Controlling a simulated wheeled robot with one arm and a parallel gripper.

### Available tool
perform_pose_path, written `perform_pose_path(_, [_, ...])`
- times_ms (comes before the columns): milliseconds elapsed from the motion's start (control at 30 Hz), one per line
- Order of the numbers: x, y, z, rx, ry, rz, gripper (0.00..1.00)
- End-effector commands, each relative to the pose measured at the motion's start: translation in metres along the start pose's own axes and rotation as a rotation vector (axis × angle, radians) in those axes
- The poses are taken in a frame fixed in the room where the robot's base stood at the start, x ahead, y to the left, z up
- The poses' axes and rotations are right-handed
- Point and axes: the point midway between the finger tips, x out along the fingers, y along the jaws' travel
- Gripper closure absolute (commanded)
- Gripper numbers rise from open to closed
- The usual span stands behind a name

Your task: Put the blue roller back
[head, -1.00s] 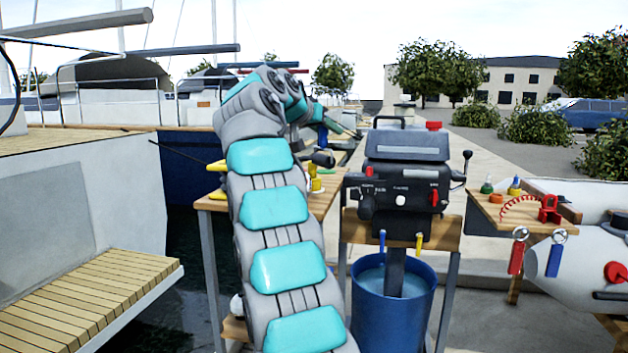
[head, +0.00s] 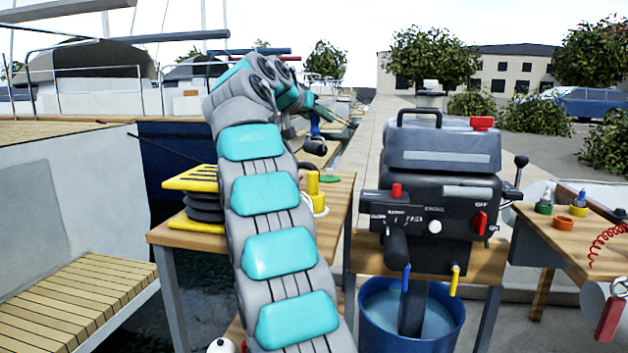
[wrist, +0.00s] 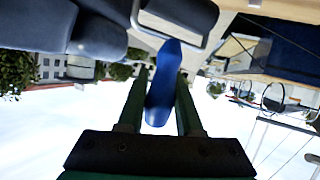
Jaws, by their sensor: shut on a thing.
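The blue roller (wrist: 163,90) is a smooth, elongated blue piece between the two dark green fingers of my gripper (wrist: 162,80) in the wrist view. My gripper is shut on it. In the head view, my gripper (head: 335,118) is small and partly hidden by my arm. It is held above the wooden table at the left, and a bit of the blue roller (head: 315,127) shows beside it. I cannot tell from these frames which place the roller belongs to.
The left wooden table (head: 340,215) bears a yellow-black stack (head: 190,178), a yellow cylinder (head: 313,185) and a green disc (head: 330,179). A black outboard motor (head: 440,200) stands over a blue barrel (head: 440,320). The right wooden table (head: 545,235) holds small bottles and an orange ring (head: 565,224).

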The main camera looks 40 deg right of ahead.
Motion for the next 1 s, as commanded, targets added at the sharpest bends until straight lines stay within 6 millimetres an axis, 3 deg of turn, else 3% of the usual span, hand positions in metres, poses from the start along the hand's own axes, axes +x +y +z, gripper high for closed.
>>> perform_pose_path(500, [0.019,-0.006,0.049,-0.003,-0.003,0.000,1.00])
perform_pose_path(767, [0.024,-0.007,0.058,0.000,0.001,0.000,1.00])
perform_pose_path(1000, [0.033,-0.011,0.081,-0.002,0.000,0.000,1.00])
